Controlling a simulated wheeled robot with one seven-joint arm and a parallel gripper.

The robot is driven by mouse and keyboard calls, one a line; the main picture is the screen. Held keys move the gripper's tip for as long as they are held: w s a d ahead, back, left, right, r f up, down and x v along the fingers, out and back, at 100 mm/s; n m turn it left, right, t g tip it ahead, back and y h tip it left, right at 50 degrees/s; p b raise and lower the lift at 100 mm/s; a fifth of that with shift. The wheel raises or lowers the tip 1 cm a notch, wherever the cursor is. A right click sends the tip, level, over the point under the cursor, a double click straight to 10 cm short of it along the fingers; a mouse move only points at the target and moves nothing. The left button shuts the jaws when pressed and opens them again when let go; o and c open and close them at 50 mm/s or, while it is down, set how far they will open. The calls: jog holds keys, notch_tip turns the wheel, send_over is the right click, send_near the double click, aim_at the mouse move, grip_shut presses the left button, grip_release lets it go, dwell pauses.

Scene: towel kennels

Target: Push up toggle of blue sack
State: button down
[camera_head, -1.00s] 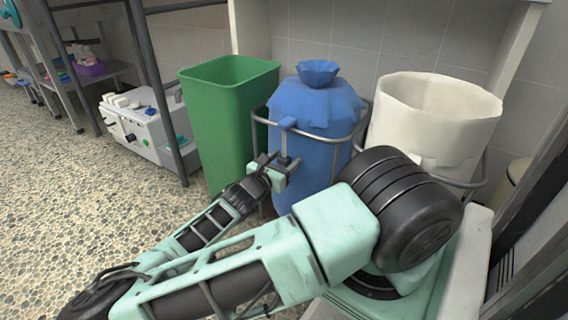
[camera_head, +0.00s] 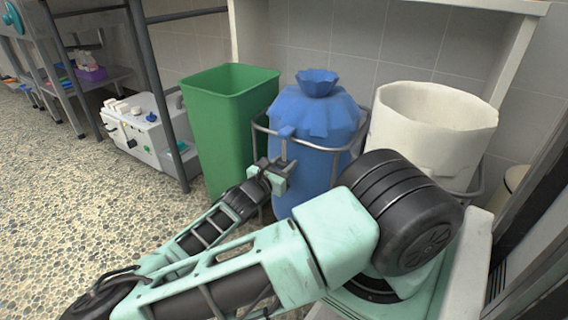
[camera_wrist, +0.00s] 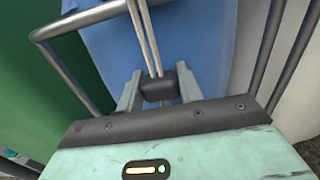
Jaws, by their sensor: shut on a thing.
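The blue sack (camera_head: 318,118) stands in a metal ring frame, with its top gathered into a ruffled tuft. A small blue flap (camera_head: 287,131) sticks out at its front left, and a thin cord hangs below it. In the wrist view, two pale cords (camera_wrist: 146,38) run down the front of the blue sack to a dark toggle (camera_wrist: 158,86). My gripper (camera_head: 277,172) is at the sack's lower front left. In the wrist view, my gripper (camera_wrist: 159,92) has its fingers on both sides of the toggle, shut on it.
A green bin (camera_head: 225,115) stands close on the left and a white sack (camera_head: 430,130) on the right. The metal frame rail (camera_wrist: 85,18) passes near my gripper. A white machine (camera_head: 145,125) is at left. The pebbled floor is open at left.

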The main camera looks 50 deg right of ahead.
aim_at(284, 161)
jog(key=shift+r+p, duration=3.5)
jog(key=shift+p, duration=0.6)
jog(key=c, duration=0.9)
grip_release()
jog(key=shift+s+a+p, duration=0.25)
jog(key=shift+a+p, duration=0.45)
jog(key=shift+a, duration=2.2)
jog(key=shift+s+a+p, duration=0.2)
jog(key=shift+a+p, duration=0.5)
jog(key=shift+a, duration=2.25)
jog(key=shift+s+a+p, duration=0.25)
jog(key=shift+a+p, duration=0.45)
jog(key=shift+a, duration=2.2)
